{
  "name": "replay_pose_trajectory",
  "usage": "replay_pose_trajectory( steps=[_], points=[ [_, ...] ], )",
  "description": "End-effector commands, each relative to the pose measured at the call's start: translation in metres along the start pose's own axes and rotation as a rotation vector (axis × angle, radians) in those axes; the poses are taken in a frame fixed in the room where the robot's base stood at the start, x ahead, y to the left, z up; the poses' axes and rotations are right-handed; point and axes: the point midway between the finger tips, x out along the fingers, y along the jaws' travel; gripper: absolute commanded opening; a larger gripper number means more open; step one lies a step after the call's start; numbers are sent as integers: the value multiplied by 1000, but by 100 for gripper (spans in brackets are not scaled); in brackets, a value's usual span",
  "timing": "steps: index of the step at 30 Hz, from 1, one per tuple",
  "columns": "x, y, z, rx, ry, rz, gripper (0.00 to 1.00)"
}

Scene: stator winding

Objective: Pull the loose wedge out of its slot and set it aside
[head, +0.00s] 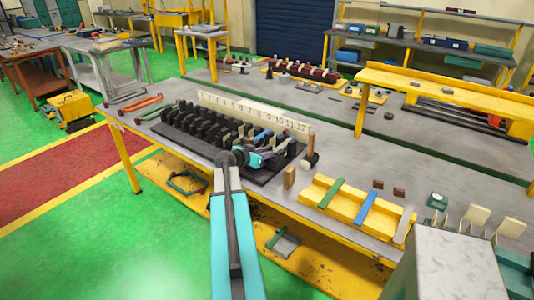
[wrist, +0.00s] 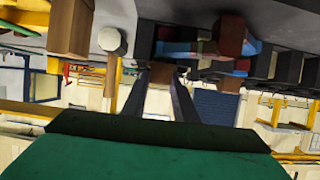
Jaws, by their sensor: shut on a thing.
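The stator (head: 200,132) is a long row of black toothed blocks on a dark mat, with a white strip numbered 1 to 12 (head: 250,115) behind it. Tan, blue and reddish wedges stand in some slots toward its right end. My gripper (head: 288,148) is at the right end of the row, near the high numbers. In the wrist view my gripper (wrist: 162,82) has its two dark fingers closed on a small brown wedge (wrist: 161,72). The stator's dark teeth are right beside the fingertips. Whether the wedge is still inside its slot cannot be told.
A wooden block (head: 289,177) and a mallet (head: 311,158) stand just right of the stator. A yellow tray (head: 342,213) with green, blue and grey strips lies farther right. Two small brown blocks (head: 399,192) lie behind it. Bare bench shows between these things.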

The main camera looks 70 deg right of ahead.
Motion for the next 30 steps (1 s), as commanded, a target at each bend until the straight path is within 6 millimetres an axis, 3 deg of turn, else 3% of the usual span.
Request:
replay_pose_trajectory(
  steps=[17,18,21,30],
  points=[
    [-12,2,4,0,0,0,3],
    [-12,2,5,0,0,0,29],
    [-12,1,5,0,0,0,46],
    [-12,1,5,0,0,0,48]
  ],
)
